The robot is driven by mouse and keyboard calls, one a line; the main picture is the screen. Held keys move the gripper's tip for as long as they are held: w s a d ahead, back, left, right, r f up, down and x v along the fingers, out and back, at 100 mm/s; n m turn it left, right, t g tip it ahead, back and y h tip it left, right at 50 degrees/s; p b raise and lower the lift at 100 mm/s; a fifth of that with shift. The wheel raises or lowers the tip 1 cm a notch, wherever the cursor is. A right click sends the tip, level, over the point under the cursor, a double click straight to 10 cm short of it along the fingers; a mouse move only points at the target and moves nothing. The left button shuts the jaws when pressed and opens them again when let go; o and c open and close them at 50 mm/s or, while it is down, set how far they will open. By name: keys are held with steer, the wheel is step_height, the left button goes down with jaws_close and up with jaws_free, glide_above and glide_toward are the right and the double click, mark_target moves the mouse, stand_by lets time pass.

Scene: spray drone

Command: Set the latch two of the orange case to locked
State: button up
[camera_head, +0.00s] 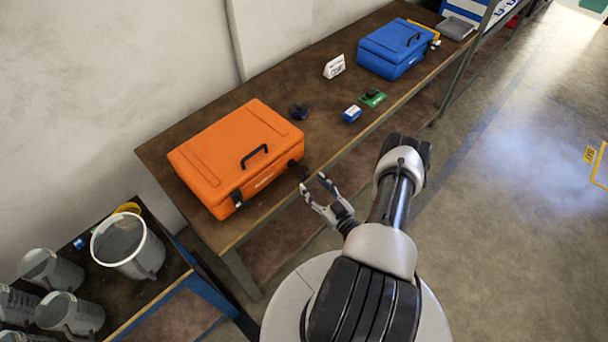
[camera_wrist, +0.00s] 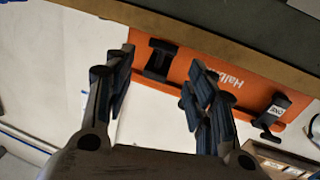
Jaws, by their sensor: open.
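The orange case (camera_head: 225,150) lies closed on the workbench, with a black handle (camera_head: 254,155) on top. Two dark latches are on its front: one near the left end (camera_head: 237,198), with a small pale label, and one near the right end (camera_head: 293,165). In the wrist view, the case front (camera_wrist: 215,68) shows pale lettering between the plain latch (camera_wrist: 158,60) and the labelled latch (camera_wrist: 271,110). I cannot read which is latch two or their settings. My gripper (camera_head: 313,184) is open and empty, apart from the case, in front of its right end. Its fingers (camera_wrist: 160,70) flank the plain latch in the wrist view.
The workbench (camera_head: 175,140) edge runs close by my gripper. A blue case (camera_head: 385,55), a sign (camera_head: 334,67), a small blue box (camera_head: 352,114) and a dark round object (camera_head: 299,111) stand farther along. A side table holds a white bucket (camera_head: 125,250) and several jugs. Floor at right is clear.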

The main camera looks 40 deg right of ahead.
mark_target(304, 177)
steer(key=w, duration=0.6)
steer(key=shift+w+d+b, duration=0.2)
steer(key=shift+d+b, duration=0.1)
steer(key=shift+d, duration=0.1)
jaws_close()
stand_by(0.4)
